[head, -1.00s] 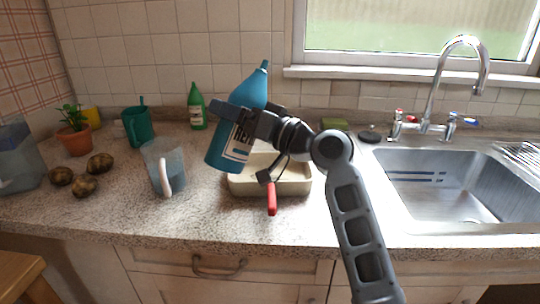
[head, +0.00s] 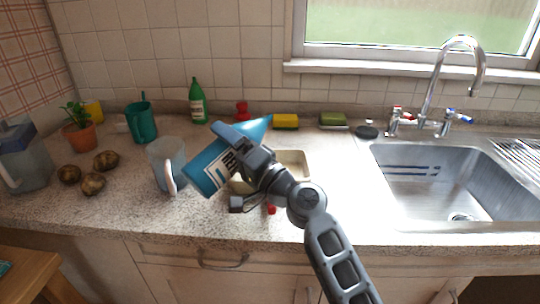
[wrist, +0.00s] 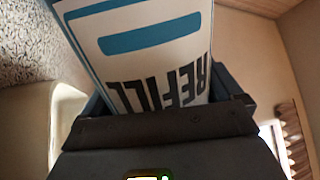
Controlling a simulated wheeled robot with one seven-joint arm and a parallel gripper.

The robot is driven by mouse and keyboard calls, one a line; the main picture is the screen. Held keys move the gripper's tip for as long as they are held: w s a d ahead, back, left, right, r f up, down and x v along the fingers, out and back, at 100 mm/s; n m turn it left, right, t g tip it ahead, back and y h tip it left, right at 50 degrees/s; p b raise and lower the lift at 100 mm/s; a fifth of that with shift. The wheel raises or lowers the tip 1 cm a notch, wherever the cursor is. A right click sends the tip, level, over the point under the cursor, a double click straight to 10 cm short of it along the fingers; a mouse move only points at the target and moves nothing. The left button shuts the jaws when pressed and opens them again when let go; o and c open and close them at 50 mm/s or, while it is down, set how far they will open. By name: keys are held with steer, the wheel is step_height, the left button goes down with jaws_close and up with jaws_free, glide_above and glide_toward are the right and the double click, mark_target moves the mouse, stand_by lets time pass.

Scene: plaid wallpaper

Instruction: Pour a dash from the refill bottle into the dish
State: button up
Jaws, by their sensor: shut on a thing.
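The blue refill bottle (head: 207,169) has a white label and is held in the air, tilted far over to the right. Its tapered tip points right and slightly up, over the back left of the dish; its base is at lower left. My gripper (head: 238,146) is shut around its body. In the wrist view the bottle's label (wrist: 155,45) reads REFILL between the fingers. The beige rectangular dish (head: 304,171) sits on the counter below and behind my gripper, partly hidden by the arm. I see no liquid leaving the bottle.
A clear jug (head: 165,155) stands close left of the bottle. Behind are a green bottle (head: 198,105), a red object (head: 242,110), a yellow sponge (head: 286,122) and a green sponge (head: 332,119). A red-tipped item (head: 271,210) lies in front of the dish. The sink (head: 450,185) is right.

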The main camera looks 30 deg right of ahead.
steer(key=shift+a+m, duration=0.2)
steer(key=shift+m, duration=0.3)
steer(key=shift+s+a+r+m+h, duration=0.15)
steer(key=shift+m+h, duration=0.25)
steer(key=shift+m, duration=0.4)
steer(key=shift+f+m+h, duration=0.2)
steer(key=shift+m+h, duration=0.1)
steer(key=shift+m, duration=0.4)
steer(key=shift+m+p, duration=0.35)
steer(key=shift+m, duration=0.15)
steer(key=shift+m+t+h+p, duration=0.3)
steer(key=shift+m+h+p, duration=0.1)
steer(key=shift+m, duration=0.4)
stand_by(0.7)
steer(key=shift+f+n+b, duration=0.2)
steer(key=shift+n+b, duration=0.2)
steer(key=n, duration=0.1)
steer(key=n+y, duration=0.1)
steer(key=n, duration=0.1)
steer(key=n+b, duration=0.1)
steer(key=shift+r+y, duration=0.25)
steer(key=shift+y, duration=0.15)
steer(key=shift+w+d+f+n+g+y+b, duration=0.15)
steer(key=shift+d+n+g+b, duration=0.2)
steer(key=shift+n, duration=0.3)
steer(key=shift+w+d+n+g+y+b, duration=0.1)
steer(key=shift+n+g+y+b, duration=0.05)
steer(key=shift+n+b, duration=0.4)
